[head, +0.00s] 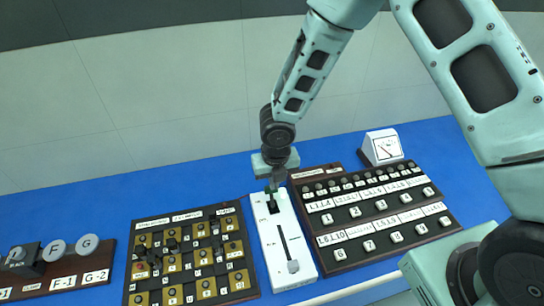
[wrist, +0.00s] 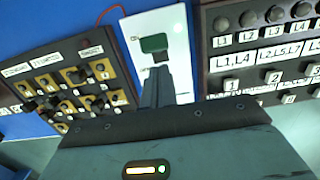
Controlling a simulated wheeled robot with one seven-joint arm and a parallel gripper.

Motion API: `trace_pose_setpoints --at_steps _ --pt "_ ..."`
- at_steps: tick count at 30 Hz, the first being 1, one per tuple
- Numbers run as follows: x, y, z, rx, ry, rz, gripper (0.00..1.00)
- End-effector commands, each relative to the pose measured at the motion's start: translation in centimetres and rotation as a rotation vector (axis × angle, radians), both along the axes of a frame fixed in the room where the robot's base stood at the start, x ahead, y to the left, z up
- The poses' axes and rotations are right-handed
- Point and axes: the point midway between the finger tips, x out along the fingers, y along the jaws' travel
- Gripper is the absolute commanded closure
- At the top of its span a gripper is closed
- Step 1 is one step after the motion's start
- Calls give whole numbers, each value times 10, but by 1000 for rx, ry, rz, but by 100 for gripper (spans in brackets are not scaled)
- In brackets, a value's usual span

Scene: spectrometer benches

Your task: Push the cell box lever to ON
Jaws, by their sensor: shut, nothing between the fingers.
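The white cell box (head: 279,240) lies on the blue bench between two dark panels. Its slot runs along the near half, with the grey lever knob (head: 293,266) at the near end. A dark patch is on the box's far half. In the wrist view the far part of the white box (wrist: 180,30) shows, with a dark green rectangle (wrist: 154,43) on it. My gripper (head: 274,186) is shut and empty, pointing down over the far end of the box. Its fingers also show in the wrist view (wrist: 157,75), where they hide the nearer part of the box. I cannot tell whether they touch it.
A board of yellow-brown terminals and dark knobs (head: 180,222) lies to the left. A dark panel with labelled buttons (head: 345,245) lies close on the right, with a white meter (head: 384,147) behind it. Round F and G knobs (head: 88,243) are at far left.

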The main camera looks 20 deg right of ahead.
Motion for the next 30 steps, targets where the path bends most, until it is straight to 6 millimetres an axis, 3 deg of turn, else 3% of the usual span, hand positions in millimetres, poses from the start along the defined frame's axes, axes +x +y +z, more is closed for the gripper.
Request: trace_pose_setpoints --at_steps 10,30 --pt "44 1 39 3 -3 -1 100" --pt "49 1 47 1 1 1 100"
